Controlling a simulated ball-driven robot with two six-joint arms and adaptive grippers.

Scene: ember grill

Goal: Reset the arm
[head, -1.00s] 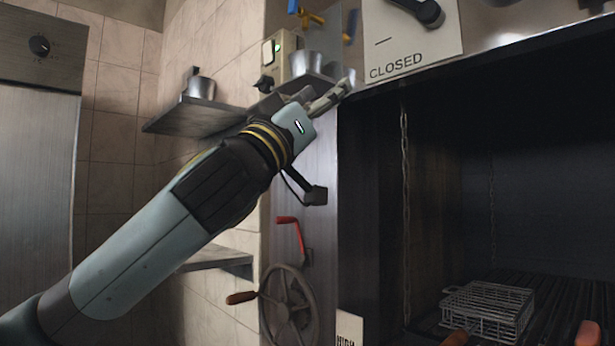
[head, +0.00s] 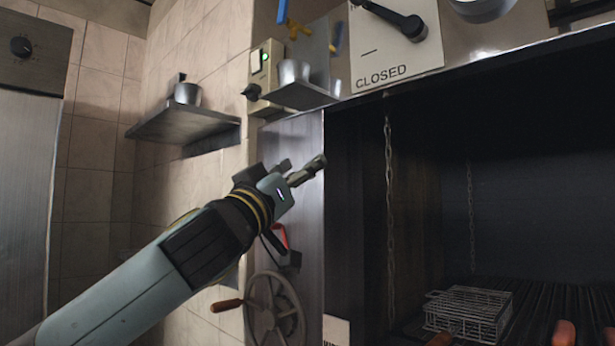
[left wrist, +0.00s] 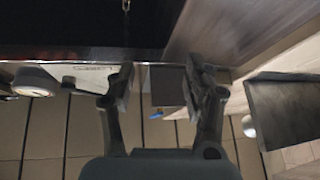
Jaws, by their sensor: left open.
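My left arm comes in from the lower left in the head view. Its left gripper (head: 304,172) is in front of the metal side panel of the grill, left of the dark opening. In the left wrist view the two fingers of the left gripper (left wrist: 165,90) stand apart with nothing between them. The gripper is open and empty. My right gripper is not in view.
A wall shelf (head: 184,124) holds a metal cup (head: 187,94). A handwheel (head: 275,308) sits below my gripper. The grill opening holds a wire basket (head: 468,312) and a hanging chain (head: 389,200). A lever plate (head: 398,36) reads CLOSED.

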